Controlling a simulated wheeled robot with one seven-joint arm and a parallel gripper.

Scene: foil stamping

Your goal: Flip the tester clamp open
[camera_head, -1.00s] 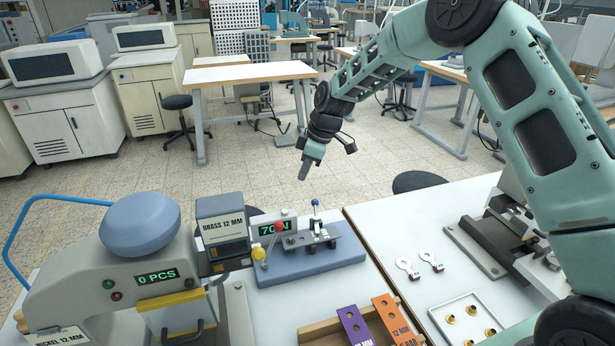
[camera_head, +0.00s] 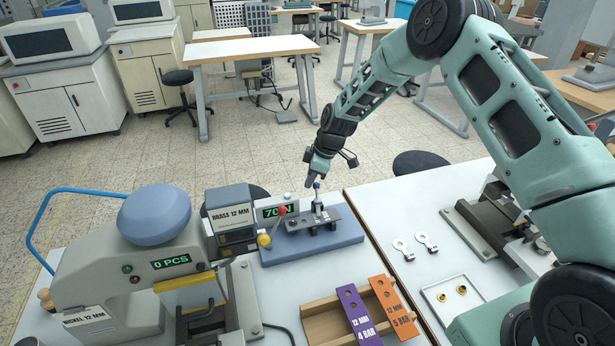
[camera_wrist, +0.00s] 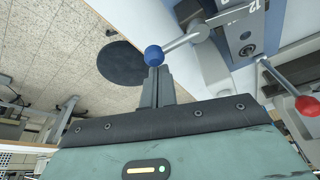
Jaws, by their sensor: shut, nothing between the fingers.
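The tester sits on a blue-grey base (camera_head: 318,247) on the left table, with a green display reading about 70 N. Its clamp lever ends in a blue knob (camera_wrist: 153,55); in the head view this knob (camera_head: 316,187) stands upright over the metal clamp plate. A second lever with a red knob (camera_head: 282,210) shows at the tester's left, and at the right edge of the wrist view (camera_wrist: 308,103). My gripper (camera_wrist: 156,72) is shut and empty. Its fingertips are right at the blue knob; I cannot tell whether they touch it.
A press with a 0 PCS display (camera_head: 172,262) stands left of the tester. A wooden holder (camera_head: 322,325) with purple and orange bars lies in front. On the right table are two metal tags (camera_head: 426,242), a white tray (camera_head: 432,293) and a metal fixture (camera_head: 490,232).

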